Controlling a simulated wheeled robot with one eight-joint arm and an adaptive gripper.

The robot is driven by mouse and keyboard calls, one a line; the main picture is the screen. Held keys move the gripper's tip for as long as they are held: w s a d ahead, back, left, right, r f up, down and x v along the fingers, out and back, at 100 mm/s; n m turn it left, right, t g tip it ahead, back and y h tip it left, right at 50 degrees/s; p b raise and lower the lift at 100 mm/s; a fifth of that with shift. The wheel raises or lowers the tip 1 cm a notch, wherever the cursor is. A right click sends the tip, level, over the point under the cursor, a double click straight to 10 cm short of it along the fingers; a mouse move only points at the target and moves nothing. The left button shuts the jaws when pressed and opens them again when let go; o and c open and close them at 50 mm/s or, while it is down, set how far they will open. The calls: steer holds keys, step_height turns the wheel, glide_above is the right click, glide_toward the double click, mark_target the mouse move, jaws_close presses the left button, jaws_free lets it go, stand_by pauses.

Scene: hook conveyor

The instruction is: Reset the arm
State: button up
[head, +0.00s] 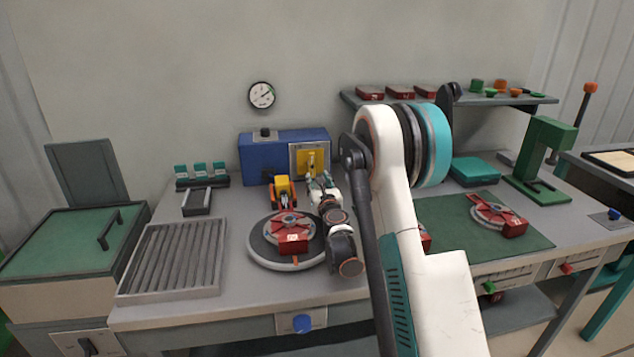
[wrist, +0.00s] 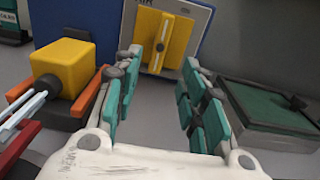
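My arm reaches from the right front over the workbench (head: 190,313), bent at a large white and teal joint. My gripper (head: 318,178) points toward the back of the bench, in front of the blue box (head: 262,158). In the wrist view my gripper (wrist: 163,62) has its two teal-padded fingers spread apart, with nothing between them. Beyond the fingertips is the grey panel with a yellow plate (wrist: 166,38) on the blue box. A yellow block with orange sides (wrist: 68,68) stands just left of the fingers. My arm hides part of the bench middle.
A round turntable (head: 257,256) carrying a red-based round part (head: 291,238) is close below my wrist. A ribbed tray (head: 170,262) lies left. A green mat (head: 450,238) with a similar red part (head: 497,214) and a green press (head: 545,160) are right. A shelf (head: 520,99) hangs behind.

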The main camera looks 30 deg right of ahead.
steer(key=shift+r+m, duration=0.3)
steer(key=shift+r, duration=0.1)
steer(key=s+a+r+m+g+h, duration=0.2)
steer(key=s+r+m, duration=0.4)
steer(key=r+m, duration=0.4)
steer(key=s+a+r+m+g, duration=0.1)
steer(key=s+a+r+m, duration=0.15)
steer(key=s+m, duration=0.2)
steer(key=s+a+r+m+g, duration=0.1)
steer(key=s+r+m, duration=0.25)
steer(key=s, duration=0.25)
steer(key=s+a+f+m+g+y, duration=0.2)
steer(key=s+a, duration=0.4)
steer(key=s, duration=0.3)
steer(key=s+a+f+m+g+y, duration=0.2)
steer(key=s+a+f+m, duration=0.2)
steer(key=s, duration=0.6)
steer(key=s+a+f+m+g+y, duration=0.2)
steer(key=s+a+f+m+y, duration=0.1)
steer(key=s+a+m, duration=0.5)
steer(key=shift+s+f, duration=0.5)
steer(key=shift+s, duration=0.6)
